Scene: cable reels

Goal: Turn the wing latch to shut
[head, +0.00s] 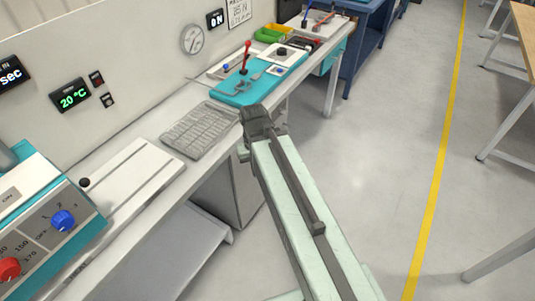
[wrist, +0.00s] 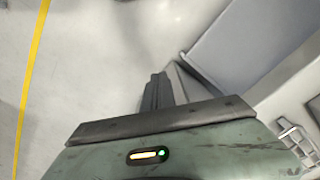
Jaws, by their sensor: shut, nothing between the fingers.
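My gripper (head: 257,122) is at the far end of my arm, beside the bench's front edge and near the keyboard in the head view. In the wrist view my gripper's dark fingers (wrist: 157,90) are together, with nothing between them and grey floor beyond. I cannot make out a wing latch for certain in either view. A teal board (head: 262,88) lies on the bench just beyond my gripper. It carries a red-handled lever (head: 246,56) and small grey fittings too small to identify. My gripper hides part of its near side.
A grey keyboard (head: 200,130) lies on the bench left of my gripper. A teal control box (head: 55,222) with red and blue knobs stands nearest at left. Green and yellow bins (head: 270,35) are farther back. Open floor (head: 385,130) lies right of the bench.

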